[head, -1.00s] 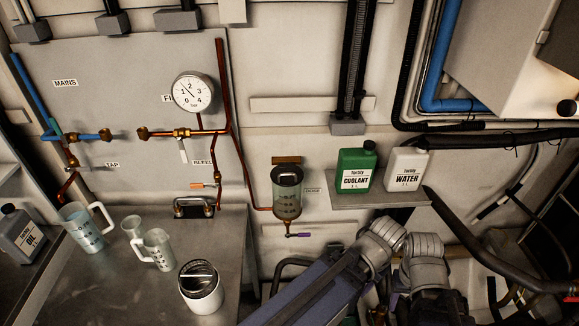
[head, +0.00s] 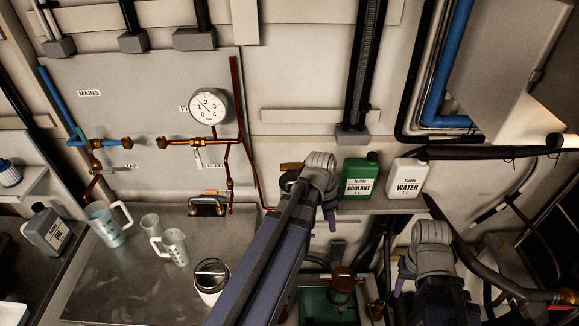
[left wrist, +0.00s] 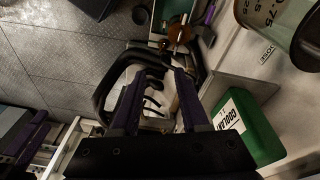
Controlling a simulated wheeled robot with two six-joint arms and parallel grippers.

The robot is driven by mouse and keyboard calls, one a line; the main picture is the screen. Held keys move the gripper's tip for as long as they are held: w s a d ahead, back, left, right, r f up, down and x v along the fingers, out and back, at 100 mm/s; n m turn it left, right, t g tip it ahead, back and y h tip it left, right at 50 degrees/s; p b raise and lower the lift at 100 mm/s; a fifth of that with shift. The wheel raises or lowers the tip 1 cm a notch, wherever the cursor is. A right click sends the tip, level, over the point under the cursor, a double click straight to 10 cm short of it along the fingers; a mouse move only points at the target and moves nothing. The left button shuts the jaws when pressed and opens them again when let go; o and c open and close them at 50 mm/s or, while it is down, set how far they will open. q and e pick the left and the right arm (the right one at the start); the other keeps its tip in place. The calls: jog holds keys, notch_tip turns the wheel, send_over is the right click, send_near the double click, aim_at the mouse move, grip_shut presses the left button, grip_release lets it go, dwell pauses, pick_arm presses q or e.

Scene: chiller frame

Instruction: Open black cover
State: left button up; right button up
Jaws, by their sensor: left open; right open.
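The clear vessel with the dark top fitting, seen earlier below the brass bracket (head: 290,166), is now mostly hidden behind my left wrist in the head view. Its clear graduated wall (left wrist: 282,18) shows at the upper right of the left wrist view. I cannot make out the black cover clearly in either view now. My left gripper (left wrist: 159,75) is open and empty, its purple fingers over black hoses, apart from the vessel. In the head view, one purple finger (head: 332,219) shows below the wrist. My right gripper (head: 399,283) is mostly hidden below its wrist.
A green coolant bottle (head: 359,178) and a white water bottle (head: 406,180) stand on a small shelf right of my left wrist. Black hoses (left wrist: 115,75) lie below my left gripper.

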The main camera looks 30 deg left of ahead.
aim_at(292, 182)
pick_arm(q)
jog(key=w+a+r+m+t+p, duration=0.1)
jog(key=a+r+m+p, duration=0.1)
jog(key=a+r, duration=0.3)
jog(key=w+a+r+m+t+p, duration=0.1)
jog(key=a+r+p, duration=0.4)
jog(key=a, duration=0.9)
jog(key=shift+w+r+m+t+h, duration=0.3)
jog(key=shift+m+t+h, duration=0.1)
jog(key=shift+t, duration=0.2)
pick_arm(e)
notch_tip(292, 182, up, 9)
pick_arm(q)
jog(key=shift+f, duration=0.15)
pick_arm(e)
jog(key=shift+f, duration=0.15)
pick_arm(q)
jog(key=b+x, duration=0.7)
jog(key=shift+w+d+f, duration=0.15)
jog(key=shift+f, duration=0.15)
pick_arm(e)
notch_tip(292, 182, down, 7)
pick_arm(q)
jog(key=shift+c, duration=0.3)
grip_shut()
